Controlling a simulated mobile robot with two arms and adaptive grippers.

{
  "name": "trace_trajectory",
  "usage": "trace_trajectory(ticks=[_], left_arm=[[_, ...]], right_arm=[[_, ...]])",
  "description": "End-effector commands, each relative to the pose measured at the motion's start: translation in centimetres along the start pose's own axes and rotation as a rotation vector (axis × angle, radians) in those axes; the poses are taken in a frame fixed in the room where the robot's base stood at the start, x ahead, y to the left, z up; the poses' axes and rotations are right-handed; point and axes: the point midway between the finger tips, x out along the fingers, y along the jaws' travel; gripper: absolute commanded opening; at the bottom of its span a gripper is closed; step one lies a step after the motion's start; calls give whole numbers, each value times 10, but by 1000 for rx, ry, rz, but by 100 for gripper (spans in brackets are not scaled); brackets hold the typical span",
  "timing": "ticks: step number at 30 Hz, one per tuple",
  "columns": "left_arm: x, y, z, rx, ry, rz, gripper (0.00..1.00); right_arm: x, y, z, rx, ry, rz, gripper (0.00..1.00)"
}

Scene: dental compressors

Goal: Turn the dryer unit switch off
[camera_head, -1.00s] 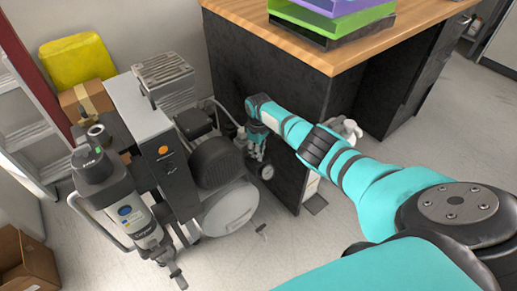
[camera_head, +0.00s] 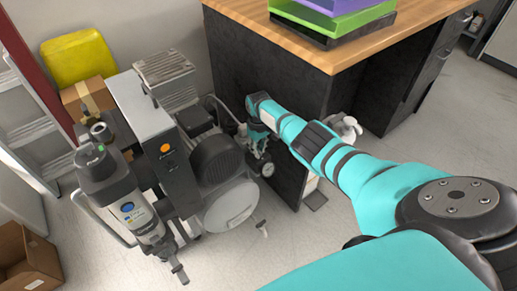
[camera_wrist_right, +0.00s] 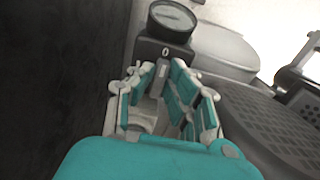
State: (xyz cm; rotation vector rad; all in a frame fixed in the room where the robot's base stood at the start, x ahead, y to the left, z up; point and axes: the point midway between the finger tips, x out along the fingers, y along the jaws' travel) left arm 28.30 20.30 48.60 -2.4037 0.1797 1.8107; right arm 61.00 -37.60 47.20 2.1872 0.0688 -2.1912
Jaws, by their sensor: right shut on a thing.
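The compressor with its dryer unit stands on the floor at left centre in the head view, with a tall grey cabinet (camera_head: 142,105) and a dark front panel carrying an orange round mark (camera_head: 165,148). My right gripper (camera_head: 258,143) reaches down at the compressor's right side, just above a round gauge (camera_head: 267,169). In the right wrist view the gauge (camera_wrist_right: 172,19) sits on a black box (camera_wrist_right: 164,51) marked "0". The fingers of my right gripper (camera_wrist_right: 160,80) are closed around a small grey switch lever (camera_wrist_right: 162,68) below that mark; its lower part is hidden. My left gripper is out of view.
A black desk with a wooden top (camera_head: 300,45) stands close on the right of my gripper. A silver tank (camera_head: 230,207) and a dark motor cover (camera_head: 217,160) are to its left. A cardboard box (camera_head: 28,258) lies at lower left. Floor is clear in front.

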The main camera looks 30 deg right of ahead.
Motion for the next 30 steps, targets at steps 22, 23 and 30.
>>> trace_trajectory(ticks=[22, 23, 30], left_arm=[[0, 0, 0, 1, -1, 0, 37], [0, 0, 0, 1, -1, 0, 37], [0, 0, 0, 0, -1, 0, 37]], right_arm=[[-10, 0, -1, -1, 4, -1, 37], [-12, 0, -1, -2, 3, -1, 37], [-53, 1, -1, -1, 6, 2, 37]])
